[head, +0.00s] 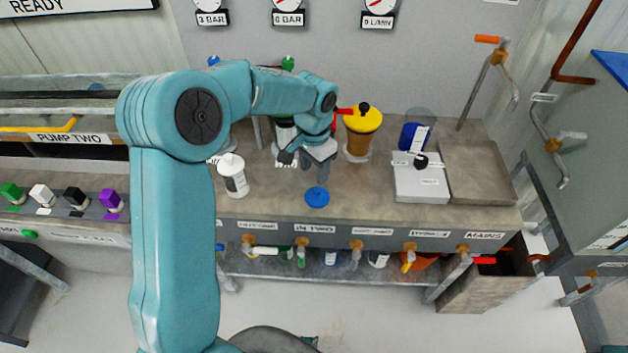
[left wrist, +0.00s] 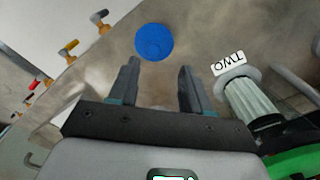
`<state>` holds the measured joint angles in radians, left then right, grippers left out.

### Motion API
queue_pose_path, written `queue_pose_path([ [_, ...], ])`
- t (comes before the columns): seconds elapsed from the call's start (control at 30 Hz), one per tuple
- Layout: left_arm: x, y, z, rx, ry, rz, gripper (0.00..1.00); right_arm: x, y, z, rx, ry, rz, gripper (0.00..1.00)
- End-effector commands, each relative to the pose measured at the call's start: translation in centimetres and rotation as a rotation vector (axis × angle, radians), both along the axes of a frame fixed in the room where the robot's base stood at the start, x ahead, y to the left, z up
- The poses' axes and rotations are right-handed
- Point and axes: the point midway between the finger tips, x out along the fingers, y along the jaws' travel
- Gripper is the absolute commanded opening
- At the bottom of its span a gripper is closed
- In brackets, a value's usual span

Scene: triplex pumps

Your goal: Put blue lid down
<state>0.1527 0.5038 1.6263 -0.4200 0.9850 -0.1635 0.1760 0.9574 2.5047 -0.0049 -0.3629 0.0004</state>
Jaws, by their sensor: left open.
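The blue lid (head: 317,196) lies flat on the brown-grey bench top, near its front edge. It also shows in the left wrist view (left wrist: 154,42), beyond my fingertips and apart from them. My left gripper (head: 304,168) is above the bench, just behind the lid in the head view. Its two fingers (left wrist: 159,75) are spread with nothing between them. My right gripper is not in view.
A white bottle (head: 233,177) stands left of the lid. A yellow-topped container (head: 361,130) stands behind right, and a scale (head: 420,180) stands right. A ribbed container (left wrist: 252,100) labelled TWO is close beside my left gripper. Bench around the lid is clear.

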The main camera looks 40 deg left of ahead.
Motion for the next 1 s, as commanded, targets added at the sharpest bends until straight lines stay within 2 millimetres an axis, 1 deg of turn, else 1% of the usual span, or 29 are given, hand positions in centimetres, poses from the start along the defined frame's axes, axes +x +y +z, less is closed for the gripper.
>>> queue_pose_path([
  [0.03,0.1,0.0,1.3,0.001,-0.005,0.000,0.48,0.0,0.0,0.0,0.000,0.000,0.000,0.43],
  [0.1,0.0,0.0,2.6,0.001,-0.003,0.000,0.48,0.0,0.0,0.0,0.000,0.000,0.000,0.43],
  [0.2,0.0,0.0,4.1,0.000,-0.002,0.001,0.48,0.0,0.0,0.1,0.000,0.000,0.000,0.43],
  [0.3,0.0,0.0,4.9,0.000,0.000,0.000,0.48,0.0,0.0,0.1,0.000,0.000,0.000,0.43],
  [0.43,0.0,0.0,5.3,0.000,0.000,0.000,0.48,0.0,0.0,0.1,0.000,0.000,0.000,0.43],
  [1.0,-0.1,0.0,5.2,0.000,0.001,0.000,0.48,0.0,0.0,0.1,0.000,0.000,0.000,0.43],
])
